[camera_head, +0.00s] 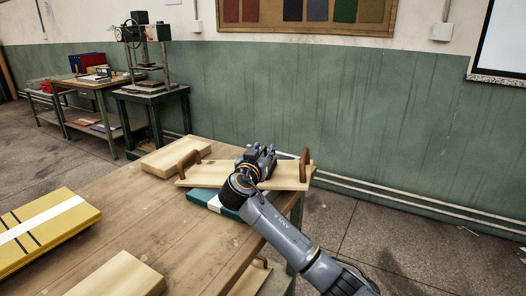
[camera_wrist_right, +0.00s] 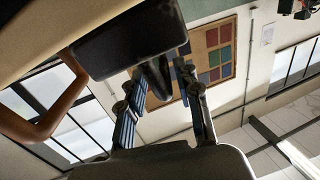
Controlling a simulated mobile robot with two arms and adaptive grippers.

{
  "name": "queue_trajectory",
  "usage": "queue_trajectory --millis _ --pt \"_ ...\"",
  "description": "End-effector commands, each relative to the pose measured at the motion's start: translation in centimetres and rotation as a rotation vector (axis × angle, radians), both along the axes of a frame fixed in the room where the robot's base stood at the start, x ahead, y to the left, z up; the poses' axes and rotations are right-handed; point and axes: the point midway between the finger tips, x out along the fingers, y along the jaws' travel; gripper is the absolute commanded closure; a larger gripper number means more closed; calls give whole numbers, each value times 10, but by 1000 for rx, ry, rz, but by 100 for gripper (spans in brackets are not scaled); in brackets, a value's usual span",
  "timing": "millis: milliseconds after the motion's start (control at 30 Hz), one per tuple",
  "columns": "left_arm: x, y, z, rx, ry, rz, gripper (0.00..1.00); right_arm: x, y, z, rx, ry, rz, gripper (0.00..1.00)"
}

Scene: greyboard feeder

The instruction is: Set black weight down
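The black weight (camera_wrist_right: 125,42) is a dark block with a dark grip, close to the face of a pale wooden board in the right wrist view. My right gripper (camera_head: 262,158) is over the middle of that board (camera_head: 222,179) in the head view. In the right wrist view the fingers (camera_wrist_right: 160,78) stand on either side of the weight's grip and appear shut on it. Whether the weight bears fully on the board cannot be told. In the head view the weight is hard to separate from the dark gripper. My left gripper is out of view.
The board has two brown handles, left (camera_head: 188,161) and right (camera_head: 305,165). A teal and white stack (camera_head: 205,198) lies under it. Wooden blocks (camera_head: 170,158) and a yellow stack (camera_head: 45,228) lie on the table (camera_head: 160,215). The table's middle is clear.

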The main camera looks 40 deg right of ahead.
Motion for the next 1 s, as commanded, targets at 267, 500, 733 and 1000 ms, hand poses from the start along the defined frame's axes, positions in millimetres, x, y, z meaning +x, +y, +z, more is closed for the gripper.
queue_trajectory --millis 267,500,733,1000 --pt "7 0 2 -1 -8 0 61 -28 40 0 5 -3 6 67" --pt "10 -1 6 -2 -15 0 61 -57 77 1 4 -3 4 67" --pt "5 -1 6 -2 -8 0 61 -69 93 2 1 -2 2 67" --pt "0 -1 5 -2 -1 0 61 -70 94 2 0 -1 1 67"
